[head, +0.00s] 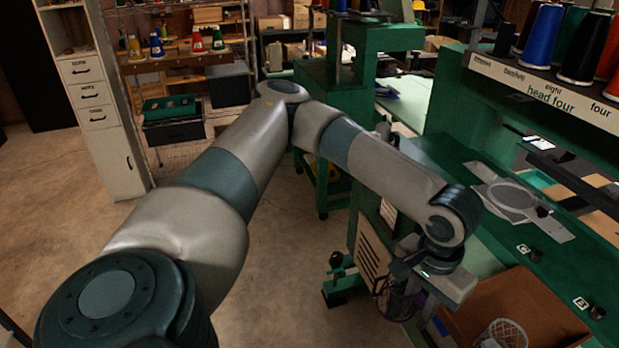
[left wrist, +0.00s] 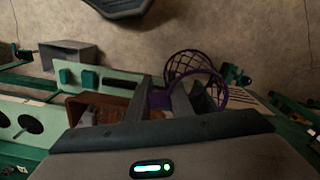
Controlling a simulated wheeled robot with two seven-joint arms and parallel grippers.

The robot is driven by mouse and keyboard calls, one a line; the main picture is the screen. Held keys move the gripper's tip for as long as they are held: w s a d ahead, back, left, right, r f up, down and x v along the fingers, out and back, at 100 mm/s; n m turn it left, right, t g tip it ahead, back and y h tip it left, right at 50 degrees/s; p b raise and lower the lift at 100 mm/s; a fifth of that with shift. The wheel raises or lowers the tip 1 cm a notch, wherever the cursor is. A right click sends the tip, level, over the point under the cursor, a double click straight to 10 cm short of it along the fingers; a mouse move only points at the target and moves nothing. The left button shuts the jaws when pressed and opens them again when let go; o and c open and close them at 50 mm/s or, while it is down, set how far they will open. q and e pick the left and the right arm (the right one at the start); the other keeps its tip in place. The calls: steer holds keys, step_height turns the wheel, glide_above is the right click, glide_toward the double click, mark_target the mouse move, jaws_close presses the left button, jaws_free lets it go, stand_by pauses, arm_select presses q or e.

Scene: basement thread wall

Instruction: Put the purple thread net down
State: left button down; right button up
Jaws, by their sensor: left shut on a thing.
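The purple thread net (head: 396,301) hangs at my left gripper (head: 424,297), low beside the green machine, in the head view. In the left wrist view the purple net (left wrist: 196,66) shows a ring and dark mesh reaching out beyond the fingers. My left gripper (left wrist: 160,99) is shut on the purple part at the net's near side. The net is in the air to the left of the brown box (head: 545,300). My right gripper is not in view.
A pale mesh net (head: 503,335) is in the brown box. The green machine (head: 450,160) with thread cones above and a hoop (head: 512,195) fills the right side. A white drawer cabinet (head: 95,110) stands at left. Bare floor (head: 300,235) lies between.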

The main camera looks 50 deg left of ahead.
arm_select(q)
steer(key=s+f, duration=0.4)
steer(key=f, duration=0.9)
steer(key=shift+a, duration=0.15)
steer(key=shift+f, duration=0.1)
